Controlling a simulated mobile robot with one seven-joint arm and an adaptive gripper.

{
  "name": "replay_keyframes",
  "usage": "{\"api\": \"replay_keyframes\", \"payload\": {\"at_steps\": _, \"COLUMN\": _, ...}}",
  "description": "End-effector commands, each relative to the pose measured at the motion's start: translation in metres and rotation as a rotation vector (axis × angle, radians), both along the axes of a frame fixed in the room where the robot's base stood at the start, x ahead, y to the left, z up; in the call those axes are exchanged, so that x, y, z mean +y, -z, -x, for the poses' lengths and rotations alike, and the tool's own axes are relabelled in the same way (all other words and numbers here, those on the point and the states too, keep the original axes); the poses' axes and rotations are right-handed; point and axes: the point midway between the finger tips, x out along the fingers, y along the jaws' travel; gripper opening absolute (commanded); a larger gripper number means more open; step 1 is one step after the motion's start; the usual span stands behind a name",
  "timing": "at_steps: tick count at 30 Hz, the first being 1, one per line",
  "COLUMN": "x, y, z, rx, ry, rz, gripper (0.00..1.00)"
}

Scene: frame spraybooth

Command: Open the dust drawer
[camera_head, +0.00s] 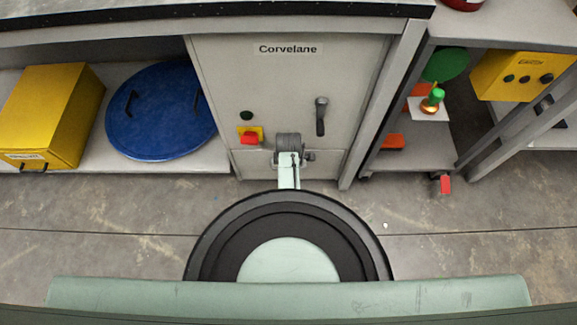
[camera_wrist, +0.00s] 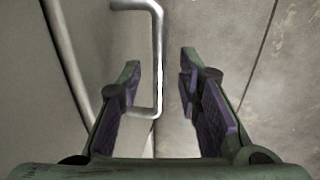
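The grey cabinet marked "Corvelane" (camera_head: 290,75) stands ahead, and a low panel at its foot, apparently the dust drawer (camera_head: 325,165), is largely hidden behind my arm. In the wrist view a bent metal bar handle (camera_wrist: 158,55) stands out from a grey front panel (camera_wrist: 108,45). My gripper (camera_wrist: 159,68) is open, with a finger on either side of the handle's long bar. The bar shows gaps to both fingers and looks free of them. In the head view my gripper (camera_head: 290,157) is low against the cabinet front, its fingers too small to make out.
A yellow box (camera_head: 45,105) and blue round lid (camera_head: 160,110) lie on the left shelf. A shelf unit (camera_head: 425,145) stands right. Concrete floor (camera_head: 110,220) is open in front.

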Motion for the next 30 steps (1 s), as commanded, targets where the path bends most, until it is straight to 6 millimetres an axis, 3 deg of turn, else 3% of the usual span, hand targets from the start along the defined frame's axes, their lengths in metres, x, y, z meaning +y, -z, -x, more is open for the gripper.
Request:
{"api": "replay_keyframes", "payload": {"at_steps": 7, "x": 0.0, "y": 0.0002, "z": 0.0, "rx": 0.0, "ry": 0.0, "rz": 0.0, "gripper": 0.3}}
{"api": "replay_keyframes", "payload": {"at_steps": 21, "x": -0.0001, "y": 0.0001, "z": 0.0002, "rx": 0.001, "ry": 0.0, "rz": 0.0, "gripper": 0.0}}
{"api": "replay_keyframes", "payload": {"at_steps": 30, "x": -0.0001, "y": 0.0002, "z": 0.0003, "rx": 0.001, "ry": 0.0, "rz": 0.0, "gripper": 0.0}}
